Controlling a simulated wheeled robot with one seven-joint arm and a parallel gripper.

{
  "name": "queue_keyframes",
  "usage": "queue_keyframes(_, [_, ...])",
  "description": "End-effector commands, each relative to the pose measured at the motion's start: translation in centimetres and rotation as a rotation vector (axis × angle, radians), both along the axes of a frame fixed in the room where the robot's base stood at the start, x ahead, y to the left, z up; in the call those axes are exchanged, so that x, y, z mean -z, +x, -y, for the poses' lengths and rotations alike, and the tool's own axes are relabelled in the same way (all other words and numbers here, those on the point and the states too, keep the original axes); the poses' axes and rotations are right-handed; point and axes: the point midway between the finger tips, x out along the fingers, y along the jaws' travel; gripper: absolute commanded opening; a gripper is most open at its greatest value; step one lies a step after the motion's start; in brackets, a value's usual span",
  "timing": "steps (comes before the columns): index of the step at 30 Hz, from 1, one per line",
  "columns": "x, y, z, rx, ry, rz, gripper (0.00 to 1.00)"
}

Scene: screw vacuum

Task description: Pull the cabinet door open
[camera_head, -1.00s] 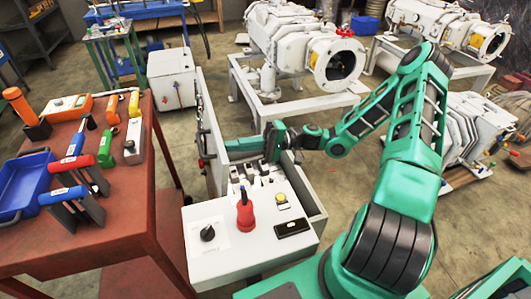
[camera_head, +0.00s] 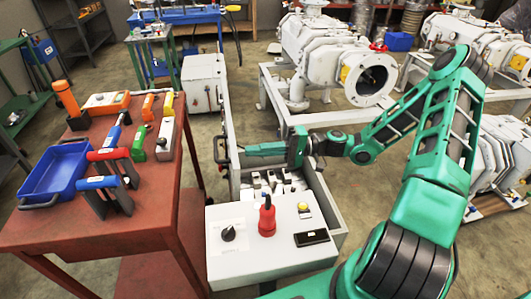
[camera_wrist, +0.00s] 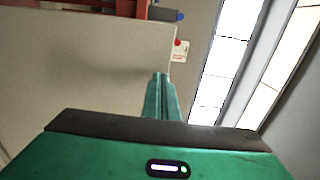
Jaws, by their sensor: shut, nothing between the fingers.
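The grey cabinet (camera_head: 270,250) has switches and a red knob on its top front panel. Its door (camera_head: 226,115) stands open on the left in the head view, seen nearly edge-on, with a dark handle (camera_head: 217,150) on its left face. My gripper (camera_head: 247,151) is inside the opening, with its fingers pointing left at the door's inner face. In the wrist view the shut, empty fingertips (camera_wrist: 161,76) lie in front of the pale door panel (camera_wrist: 80,75). I cannot tell whether they touch it.
A red-brown table (camera_head: 130,225) with tools and a blue tray (camera_head: 55,172) stands close left of the door. White vacuum pumps (camera_head: 330,55) on frames stand behind and right. Some bare floor shows between the cabinet and the pumps.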

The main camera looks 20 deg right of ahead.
Motion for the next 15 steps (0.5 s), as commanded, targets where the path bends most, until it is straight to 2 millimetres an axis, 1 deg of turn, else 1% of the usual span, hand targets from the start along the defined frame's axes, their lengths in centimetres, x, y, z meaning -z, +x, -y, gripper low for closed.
queue_keyframes(9, [0.4, -0.8, 6.1, -0.005, -0.002, 0.002, 0.00])
queue_keyframes(15, [0.6, -1.3, 9.0, -0.009, -0.001, 0.001, 0.00])
